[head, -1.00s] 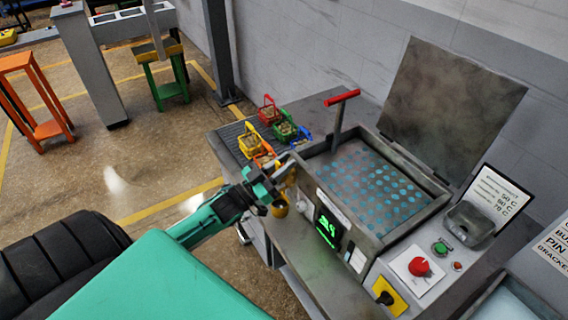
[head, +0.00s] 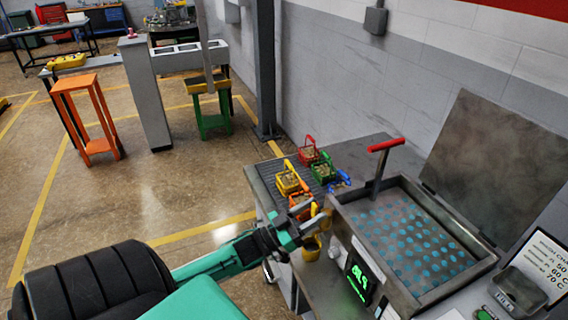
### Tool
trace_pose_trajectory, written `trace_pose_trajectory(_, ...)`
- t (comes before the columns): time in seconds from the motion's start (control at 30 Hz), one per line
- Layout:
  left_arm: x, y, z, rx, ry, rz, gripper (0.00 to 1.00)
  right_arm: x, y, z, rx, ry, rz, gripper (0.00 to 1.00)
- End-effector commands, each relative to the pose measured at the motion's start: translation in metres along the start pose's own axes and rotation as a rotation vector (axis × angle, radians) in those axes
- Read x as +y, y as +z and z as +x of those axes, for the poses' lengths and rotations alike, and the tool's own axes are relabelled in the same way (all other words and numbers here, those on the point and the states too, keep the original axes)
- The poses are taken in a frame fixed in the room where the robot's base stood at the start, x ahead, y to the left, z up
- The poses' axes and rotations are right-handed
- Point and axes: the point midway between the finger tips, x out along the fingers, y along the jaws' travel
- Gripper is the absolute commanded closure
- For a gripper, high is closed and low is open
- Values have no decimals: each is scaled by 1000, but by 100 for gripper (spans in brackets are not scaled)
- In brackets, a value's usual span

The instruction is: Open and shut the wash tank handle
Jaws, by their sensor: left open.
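The wash tank (head: 474,268) stands at the right in the head view, with its lid (head: 495,160) raised and a perforated, blue-dotted surface inside. The handle (head: 386,145) is a red crossbar on a grey lever that stands up at the tank's back left. My left gripper (head: 312,224) is open at the tank's front left corner, below and left of the handle and apart from it. Whether it touches the tank I cannot tell. My right gripper is out of view.
Several small coloured baskets, including a red one (head: 308,152) and a green one (head: 323,170), stand on the ribbed bench left of the tank. A yellow container (head: 311,249) is just below my gripper. An orange stool (head: 88,115) stands far left; floor between is clear.

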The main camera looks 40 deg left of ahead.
Motion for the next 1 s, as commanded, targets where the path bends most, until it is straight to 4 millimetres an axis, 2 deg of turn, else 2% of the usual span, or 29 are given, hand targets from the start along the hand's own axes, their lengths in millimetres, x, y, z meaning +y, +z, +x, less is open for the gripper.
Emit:
trace_pose_trajectory(0.03,0,4,-11,-2,0,0,58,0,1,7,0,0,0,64)
trace_pose_trajectory(0.3,0,4,-58,-3,-1,-1,58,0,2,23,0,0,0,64)
trace_pose_trajectory(0.6,0,3,-100,-2,-1,-2,58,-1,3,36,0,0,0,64)
trace_pose_trajectory(0.8,0,1,-111,0,-1,-1,58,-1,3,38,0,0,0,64)
trace_pose_trajectory(1.0,0,0,-112,0,0,-2,58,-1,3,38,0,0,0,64)
